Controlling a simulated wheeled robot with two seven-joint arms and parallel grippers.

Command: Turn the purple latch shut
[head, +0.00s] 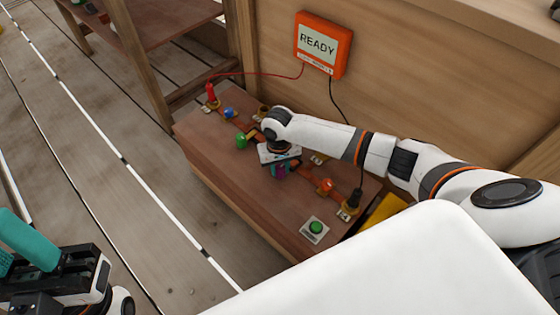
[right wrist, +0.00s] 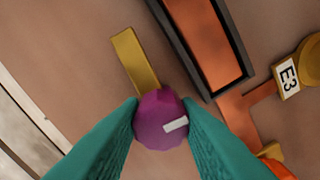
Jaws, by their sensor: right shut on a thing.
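The purple latch (right wrist: 158,135) is a round faceted knob with a white mark on its top. In the right wrist view it sits between the two teal fingers of my right gripper (right wrist: 163,112), which touch it from both sides. In the head view the latch (head: 279,171) shows only in part under my right wrist, on the brown bench top. A yellow bar (right wrist: 135,60) lies beside the knob, with its near end close to it. My left gripper (head: 30,245) is at the lower left of the head view, partly cut off, away from the bench.
The bench (head: 215,165) carries a green knob (head: 241,141), a blue knob (head: 228,113), an orange knob (head: 325,185) and a green button (head: 316,227). A screen (head: 318,42) reads READY.

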